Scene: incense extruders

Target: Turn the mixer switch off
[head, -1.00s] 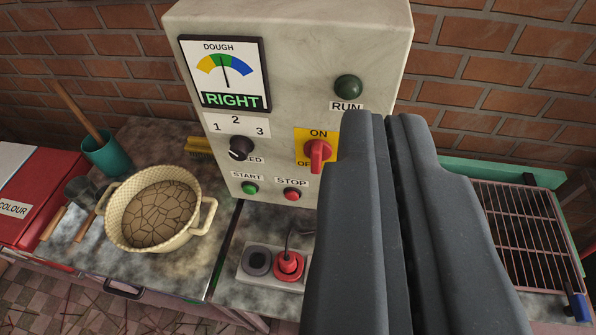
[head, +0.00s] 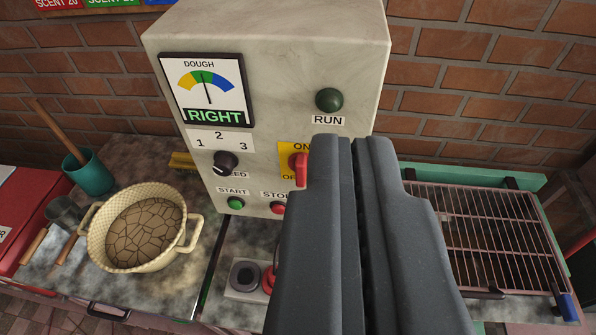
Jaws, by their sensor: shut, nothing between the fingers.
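The mixer switch (head: 299,168) is a red rotary handle on a yellow plate (head: 287,149) marked ON above and OFF below, on the front of a pale marbled control box (head: 270,50). Its handle looks roughly upright. My gripper hides the plate's right part, and I cannot tell which mark the handle is set to. My gripper (head: 340,142) is shut and empty, its fingertips just right of the switch in the picture. I cannot tell whether they touch it. The dark green RUN lamp (head: 329,100) sits above the fingertips and looks unlit.
The box also carries a speed knob (head: 225,164), a green START button (head: 236,204), a partly hidden red STOP button (head: 278,208) and a dough gauge (head: 207,88) reading RIGHT. A cream pot (head: 100,240) stands left; a wire rack (head: 490,220) lies right.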

